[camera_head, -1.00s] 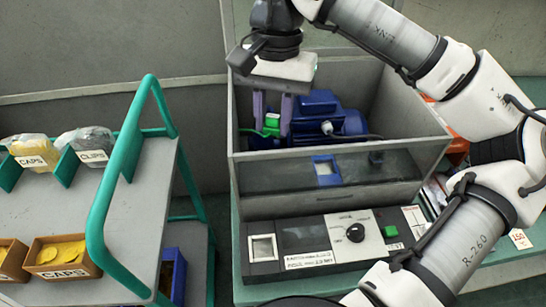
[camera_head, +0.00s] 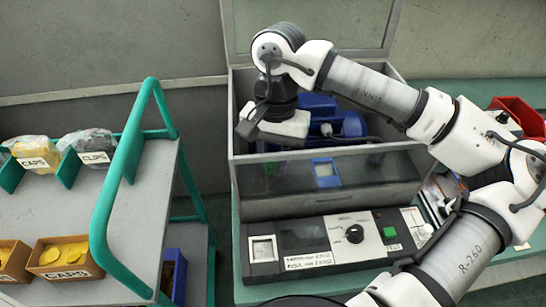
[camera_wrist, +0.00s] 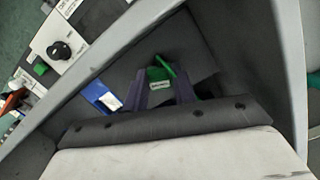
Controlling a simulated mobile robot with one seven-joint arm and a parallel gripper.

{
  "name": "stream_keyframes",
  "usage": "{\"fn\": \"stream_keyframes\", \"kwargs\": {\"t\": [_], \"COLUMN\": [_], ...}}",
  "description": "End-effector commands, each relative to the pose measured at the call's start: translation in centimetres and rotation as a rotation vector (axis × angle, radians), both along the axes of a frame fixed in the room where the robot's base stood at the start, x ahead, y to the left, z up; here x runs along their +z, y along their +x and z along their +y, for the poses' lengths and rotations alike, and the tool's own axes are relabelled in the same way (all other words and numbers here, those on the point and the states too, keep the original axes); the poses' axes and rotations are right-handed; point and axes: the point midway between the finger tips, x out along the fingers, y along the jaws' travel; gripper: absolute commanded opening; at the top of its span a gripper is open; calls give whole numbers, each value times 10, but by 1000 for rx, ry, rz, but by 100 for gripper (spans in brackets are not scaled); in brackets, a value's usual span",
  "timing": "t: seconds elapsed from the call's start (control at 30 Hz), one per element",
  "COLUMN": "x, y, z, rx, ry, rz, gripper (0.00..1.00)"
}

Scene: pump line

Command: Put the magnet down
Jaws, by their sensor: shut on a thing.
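The magnet (camera_wrist: 160,74) is a small green block with a pale label, held between the two purple-grey fingers of my gripper (camera_wrist: 160,90) in the wrist view. In the head view my gripper (camera_head: 275,166) is inside the grey test box, and its fingers and the magnet show only dimly through the see-through front panel. The box (camera_head: 244,130) has its lid raised. A blue motor (camera_head: 345,124) lies in it, partly hidden by my wrist. I cannot tell whether the magnet touches the box floor.
A blue tag with a pale window (camera_head: 326,171) shows at the front panel. A control panel (camera_head: 300,262) with a knob and a green button stands before the box. A cart (camera_head: 140,200) with a green rail is at left. A red bin (camera_head: 520,115) is at right.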

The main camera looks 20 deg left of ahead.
Motion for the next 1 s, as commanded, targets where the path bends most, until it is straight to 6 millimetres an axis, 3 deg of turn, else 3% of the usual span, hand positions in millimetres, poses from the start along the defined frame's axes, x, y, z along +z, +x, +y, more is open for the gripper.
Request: {"fn": "stream_keyframes", "kwargs": {"t": [0.07,0.1,0.27,0.67,1.0], "x": [-4,-3,-2,5,73], "y": [0,0,0,1,12], "z": [0,0,0,0,1], "rx": [0,0,0,-1,0], "ry": [0,0,0,0,2], "rz": [0,0,0,-1,-2], "gripper": [4,29,48,48,48]}}
